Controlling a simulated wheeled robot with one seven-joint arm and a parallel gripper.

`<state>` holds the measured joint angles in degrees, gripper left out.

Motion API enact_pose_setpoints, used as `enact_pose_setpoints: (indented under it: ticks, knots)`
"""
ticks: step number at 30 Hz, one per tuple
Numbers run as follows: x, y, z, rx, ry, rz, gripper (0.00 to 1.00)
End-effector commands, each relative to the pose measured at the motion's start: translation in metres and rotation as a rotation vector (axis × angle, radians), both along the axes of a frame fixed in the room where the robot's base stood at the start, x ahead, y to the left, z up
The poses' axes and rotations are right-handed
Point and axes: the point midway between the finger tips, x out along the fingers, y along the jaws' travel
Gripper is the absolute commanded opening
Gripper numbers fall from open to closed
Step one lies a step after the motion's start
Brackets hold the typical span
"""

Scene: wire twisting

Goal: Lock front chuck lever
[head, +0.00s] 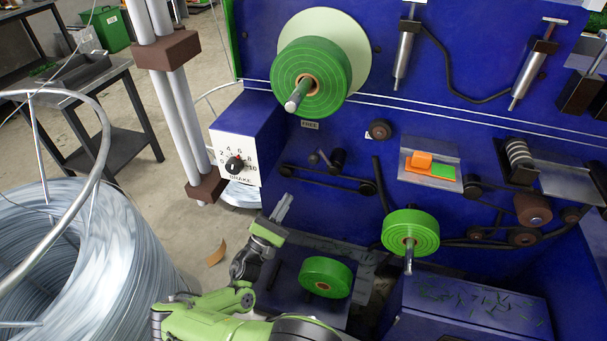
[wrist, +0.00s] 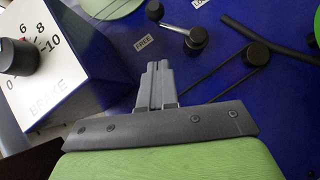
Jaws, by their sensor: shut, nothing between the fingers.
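My gripper (head: 283,207) is shut and empty, its grey fingers pointing up in front of the blue machine panel. In the wrist view the closed fingertips (wrist: 157,68) point toward the panel, just below a white FREE label (wrist: 145,43).
A large green spool (head: 312,78) sits above, with a FREE label (head: 310,124) under it. The white brake dial box (head: 236,155) juts out to the left.

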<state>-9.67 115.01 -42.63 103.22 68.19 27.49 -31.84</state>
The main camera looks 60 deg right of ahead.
Motion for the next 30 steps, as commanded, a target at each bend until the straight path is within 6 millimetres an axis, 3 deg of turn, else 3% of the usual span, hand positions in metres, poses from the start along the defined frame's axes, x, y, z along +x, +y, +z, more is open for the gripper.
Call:
enact_pose_setpoints:
  ticks: [9, 16, 30]
  knots:
    - [-0.015, -0.053, 0.042, -0.003, -0.002, -0.005, 0.00]
    - [-0.028, -0.055, 0.070, -0.002, -0.002, -0.003, 0.00]
    - [-0.029, -0.056, 0.074, 0.002, -0.013, 0.000, 0.00]
